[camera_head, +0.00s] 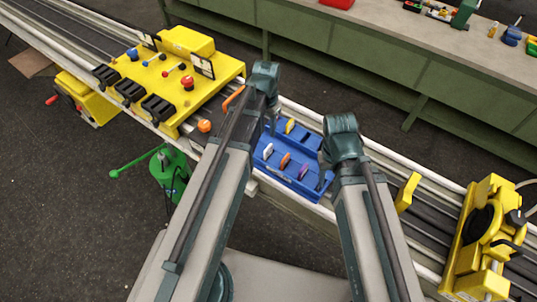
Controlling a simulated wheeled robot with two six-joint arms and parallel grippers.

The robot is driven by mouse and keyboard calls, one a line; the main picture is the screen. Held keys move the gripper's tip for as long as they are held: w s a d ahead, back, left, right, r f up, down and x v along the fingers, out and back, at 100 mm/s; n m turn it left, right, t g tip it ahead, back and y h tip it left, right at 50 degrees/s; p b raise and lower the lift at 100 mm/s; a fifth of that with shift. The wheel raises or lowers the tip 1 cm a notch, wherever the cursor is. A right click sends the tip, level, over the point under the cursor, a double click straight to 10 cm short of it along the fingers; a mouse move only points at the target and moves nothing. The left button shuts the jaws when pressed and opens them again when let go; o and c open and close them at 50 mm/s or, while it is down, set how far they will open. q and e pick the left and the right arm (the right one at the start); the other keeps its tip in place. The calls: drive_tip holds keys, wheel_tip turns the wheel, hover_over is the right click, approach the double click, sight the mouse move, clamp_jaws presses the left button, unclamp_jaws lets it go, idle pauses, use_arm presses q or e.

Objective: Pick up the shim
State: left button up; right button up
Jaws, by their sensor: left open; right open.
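A blue tray (316,191) lies on the rail bench in the middle and holds several small thin coloured pieces in slots. I see a yellow piece (290,125), a white piece (268,151), an orange piece (285,161) and a purple piece (304,172). I cannot tell which of them is the shim. My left gripper (272,124) is open at the tray's upper left, close to the yellow piece. My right gripper (323,178) is open over the tray's right end. Both grippers are small and partly hidden by my arms.
A yellow machine block (218,88) with levers and knobs sits on the rails to the left. Another yellow machine (487,235) and a yellow bracket (407,192) stand to the right. A green stand (170,172) is on the floor. A bench (420,40) with tools runs behind.

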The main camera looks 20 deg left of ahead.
sight(268, 147)
use_arm(q)
wheel_tip(268, 147, down, 7)
drive_tip(key=b, duration=0.5)
drive_tip(key=shift+r+b, duration=0.2)
drive_tip(key=shift+b, duration=0.15)
use_arm(e)
wheel_tip(268, 147, down, 7)
drive_tip(key=shift+r, duration=0.15)
use_arm(q)
drive_tip(key=f+b, duration=0.5)
drive_tip(key=shift+d+f, duration=0.15)
drive_tip(key=shift+d, duration=0.1)
use_arm(e)
wheel_tip(268, 147, down, 5)
drive_tip(key=shift+f, duration=0.15)
use_arm(q)
clamp_jaws()
